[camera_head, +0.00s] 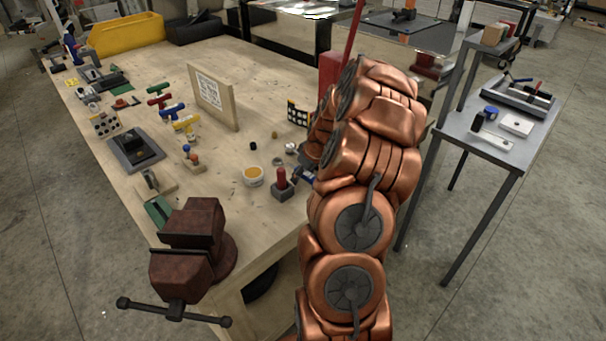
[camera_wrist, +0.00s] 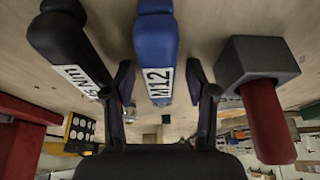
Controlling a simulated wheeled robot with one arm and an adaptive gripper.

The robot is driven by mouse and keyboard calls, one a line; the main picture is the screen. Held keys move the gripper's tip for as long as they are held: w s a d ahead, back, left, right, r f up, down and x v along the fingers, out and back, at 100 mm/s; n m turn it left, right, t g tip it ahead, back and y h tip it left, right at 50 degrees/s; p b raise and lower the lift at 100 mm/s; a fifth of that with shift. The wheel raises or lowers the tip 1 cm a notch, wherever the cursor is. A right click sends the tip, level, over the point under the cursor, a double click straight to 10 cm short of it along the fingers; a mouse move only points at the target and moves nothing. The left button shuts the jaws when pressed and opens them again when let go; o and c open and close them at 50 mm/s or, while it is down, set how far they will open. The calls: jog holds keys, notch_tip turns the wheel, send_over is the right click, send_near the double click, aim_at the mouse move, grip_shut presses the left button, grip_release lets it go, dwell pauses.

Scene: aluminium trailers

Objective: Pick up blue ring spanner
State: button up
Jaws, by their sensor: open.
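A blue handle-like piece labelled M12 (camera_wrist: 155,40), which looks like the blue ring spanner, hangs into the wrist view from the top centre. Its ring end cannot be made out. My gripper (camera_wrist: 158,85) is open, with one dark finger on each side of the blue piece. I see no finger closed on it, and cannot tell if either touches it. In the head view my copper-coloured arm reaches over the bench's right edge, hiding most of the gripper; a small blue bit (camera_head: 305,175) shows beside it.
In the wrist view a black labelled piece (camera_wrist: 65,38) is close left, and a grey block with a red cylinder (camera_wrist: 268,125) close right. On the wooden bench (camera_head: 225,145) are a yellow-filled cup (camera_head: 253,176), a sign board (camera_head: 211,97) and a rusty vise (camera_head: 192,245).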

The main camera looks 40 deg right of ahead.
jog(key=shift+c, duration=0.4)
grip_shut()
